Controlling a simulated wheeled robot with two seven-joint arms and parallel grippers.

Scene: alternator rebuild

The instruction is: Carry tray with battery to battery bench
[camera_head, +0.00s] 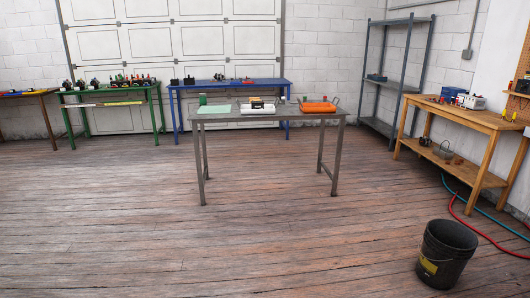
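A grey metal table (222,117) stands in the middle of the room. On it, near the middle, a white tray-like item (258,111) carries a small dark and yellow block, which may be the battery (257,102). An orange tray-like item (318,107) with handle-like ends lies on the right of the same table. I cannot tell for certain which one is the task's tray. A wooden bench (467,117) at the right holds a pale boxy device; a blue bench (228,84) stands behind the grey table. Which is the battery bench is not clear. Neither gripper is in view.
A black bucket (446,254) stands on the floor at front right. Red (484,234) and blue (492,213) hoses lie near the wooden bench. A green bench (112,93) and a grey shelf (389,75) stand at the back. The floor before the grey table is clear.

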